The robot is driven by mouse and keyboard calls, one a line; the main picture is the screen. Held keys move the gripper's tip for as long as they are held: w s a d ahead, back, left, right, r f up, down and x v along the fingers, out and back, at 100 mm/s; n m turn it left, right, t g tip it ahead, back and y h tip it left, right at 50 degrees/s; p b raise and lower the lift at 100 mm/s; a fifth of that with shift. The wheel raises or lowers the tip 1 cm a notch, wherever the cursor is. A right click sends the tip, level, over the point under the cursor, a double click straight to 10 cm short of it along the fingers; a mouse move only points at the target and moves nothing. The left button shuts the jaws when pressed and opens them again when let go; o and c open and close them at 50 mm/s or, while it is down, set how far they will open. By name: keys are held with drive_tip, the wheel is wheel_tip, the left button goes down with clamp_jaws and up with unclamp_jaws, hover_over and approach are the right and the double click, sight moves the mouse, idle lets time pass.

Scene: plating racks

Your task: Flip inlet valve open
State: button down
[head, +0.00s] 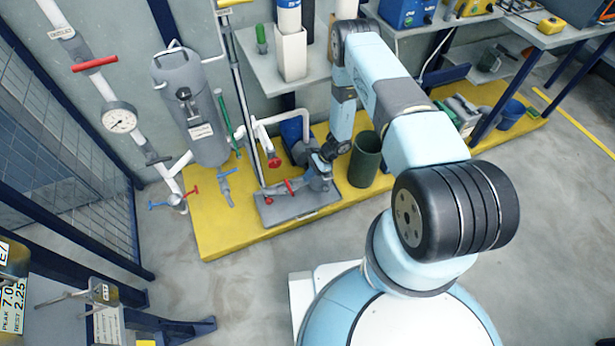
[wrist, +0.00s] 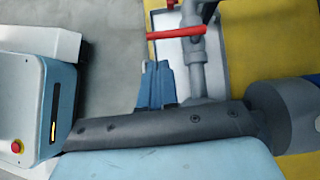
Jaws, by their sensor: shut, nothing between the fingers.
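In the wrist view a red lever handle (wrist: 177,33) lies crosswise on a grey pipe fitting (wrist: 195,55), over a pale plate. The lever also shows in the head view (head: 289,187), on the pipework at the front of the yellow platform. No label shows which valve is the inlet.
A red handwheel (head: 274,162) sits just behind the lever. A grey tank (head: 192,105) and a thin upright post (head: 243,90) stand to the left. The floor in front of the yellow platform (head: 225,238) is clear.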

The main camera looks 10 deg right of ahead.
sight(289, 187)
drive_tip(key=x, duration=0.7)
drive_tip(key=shift+a+f, duration=0.2)
drive_tip(key=shift+s, duration=0.2)
